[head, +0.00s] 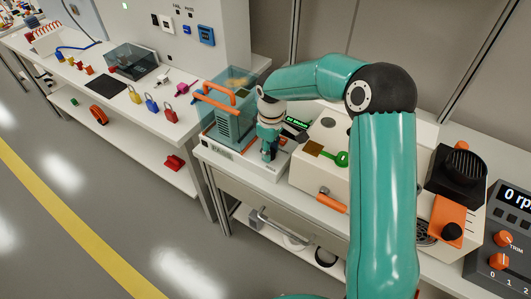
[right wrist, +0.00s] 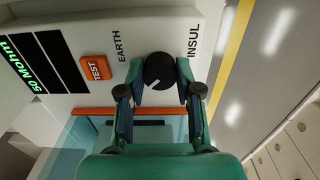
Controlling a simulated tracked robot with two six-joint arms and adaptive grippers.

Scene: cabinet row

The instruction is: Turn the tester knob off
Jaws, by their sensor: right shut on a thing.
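The tester's black round knob (right wrist: 158,68) sits between the EARTH and INSUL labels in the right wrist view. A white mark on the knob points toward the bottom of that view, slightly left. My right gripper (right wrist: 159,86) is shut on the knob, with a finger on each side. In the head view my right gripper (head: 268,155) reaches down to the front of the white tester (head: 222,153) and hides the knob. The tester's display (right wrist: 32,62) reads 50 Mohm in green. My left gripper is not in view.
An orange TEST button (right wrist: 95,68) is beside the knob. A clear teal cover (head: 228,82) with an orange handle stands on the tester. A cream machine (head: 323,165) is close on the right. Padlocks (head: 152,104) lie on the left bench.

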